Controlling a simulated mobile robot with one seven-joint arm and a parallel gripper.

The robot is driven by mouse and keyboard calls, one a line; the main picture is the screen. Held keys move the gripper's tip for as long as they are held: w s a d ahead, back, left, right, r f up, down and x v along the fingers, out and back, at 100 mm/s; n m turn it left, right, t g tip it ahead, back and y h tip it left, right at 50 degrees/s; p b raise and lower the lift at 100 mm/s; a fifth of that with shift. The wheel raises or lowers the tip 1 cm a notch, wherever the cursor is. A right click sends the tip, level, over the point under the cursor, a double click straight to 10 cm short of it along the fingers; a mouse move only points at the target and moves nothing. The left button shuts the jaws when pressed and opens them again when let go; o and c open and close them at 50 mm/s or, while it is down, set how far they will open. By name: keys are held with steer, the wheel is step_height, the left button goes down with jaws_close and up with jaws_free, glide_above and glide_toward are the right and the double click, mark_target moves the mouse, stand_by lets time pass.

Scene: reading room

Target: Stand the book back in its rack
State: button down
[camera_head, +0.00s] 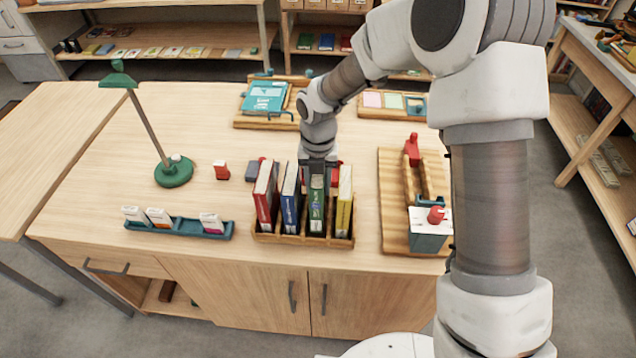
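A wooden rack (262,238) stands near the front edge of the table. It holds a red book (265,198), a blue book (290,203) and a yellow book (343,205), all upright. A green book (316,210) stands upright between the blue and yellow books, its lower end down at the rack. My gripper (317,182) points down at the top of the green book, and its dark fingers hide the book's upper end. Whether the fingers press on the book or stand slightly apart from it is not clear.
A green lamp (173,172), a small red item (221,170) and a blue card holder (180,227) are left of the rack. A wooden tray (394,235) with a red-topped box (430,238) is close on the right. A teal book (265,96) lies behind.

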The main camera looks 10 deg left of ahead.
steer(key=shift+a+r+p, duration=0.1)
steer(key=shift+a+p, duration=0.05)
steer(key=shift+p, duration=0.95)
steer(key=shift+p, duration=0.7)
steer(key=shift+f+p, duration=1.2)
steer(key=shift+p, duration=0.55)
steer(key=shift+c, duration=2.2)
jaws_free()
step_height(320, 180, up, 18)
steer(key=b, duration=0.1)
steer(key=shift+f, duration=0.2)
